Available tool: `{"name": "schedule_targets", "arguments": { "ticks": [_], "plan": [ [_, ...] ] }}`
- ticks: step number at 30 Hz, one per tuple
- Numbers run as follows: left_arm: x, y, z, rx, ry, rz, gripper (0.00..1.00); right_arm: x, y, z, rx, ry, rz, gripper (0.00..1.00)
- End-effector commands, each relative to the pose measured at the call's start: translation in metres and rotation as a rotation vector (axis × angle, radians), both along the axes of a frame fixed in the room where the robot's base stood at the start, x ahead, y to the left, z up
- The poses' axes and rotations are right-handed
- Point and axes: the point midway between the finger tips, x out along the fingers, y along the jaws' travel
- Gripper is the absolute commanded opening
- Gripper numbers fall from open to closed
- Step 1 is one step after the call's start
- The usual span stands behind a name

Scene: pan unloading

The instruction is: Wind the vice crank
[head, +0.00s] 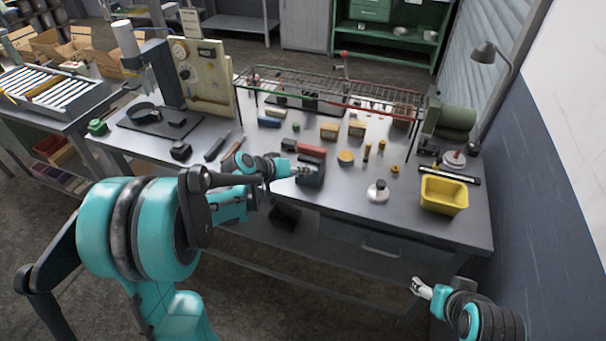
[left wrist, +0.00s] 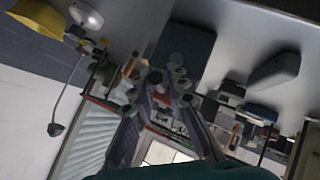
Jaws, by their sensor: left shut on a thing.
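The vice (head: 313,174) is a small dark block near the front edge of the grey workbench. My left gripper (head: 301,171) is at the vice's near left side, shut on what seems to be its crank. The crank itself is hidden by the fingers. In the left wrist view the dark vice body (left wrist: 188,48) stands just beyond my left fingers (left wrist: 160,85). My right gripper (head: 421,288) hangs in front of the bench at the lower right, away from the vice. Its fingers are too small to tell if they are apart.
A yellow bin (head: 444,195) stands at the bench's right end, with a round silver-grey piece (head: 378,191) to its left. A wire rack (head: 330,87) spans the back. Small blocks and tins lie behind the vice. A drill press (head: 150,65) stands at the left.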

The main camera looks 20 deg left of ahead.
Motion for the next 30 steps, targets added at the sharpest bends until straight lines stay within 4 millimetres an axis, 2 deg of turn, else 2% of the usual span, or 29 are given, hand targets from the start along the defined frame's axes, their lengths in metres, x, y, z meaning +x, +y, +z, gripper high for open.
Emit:
{"name": "schedule_targets", "arguments": {
  "ticks": [17, 18, 20, 30],
  "plan": [
    [-0.0021, -0.0016, -0.0029, -0.031, 0.009, -0.008, 0.0, 0.0, 0.0, -0.0024, 0.0, 0.0, 0.0, 0.68],
    [-0.0021, -0.0017, -0.003, -0.031, 0.009, -0.008, 0.2, 0.0, 0.0, -0.0024, 0.0, 0.0, 0.0, 0.68],
    [-0.0019, -0.0017, -0.0027, -0.032, 0.008, -0.009, 0.33, 0.0, 0.0, -0.0024, 0.0, 0.0, 0.0, 0.68],
    [-0.0026, 0.0013, 0.0002, -0.032, 0.005, -0.003, 0.33, 0.0, 0.0, -0.002, 0.0, 0.0, 0.0, 0.68]
  ]
}}
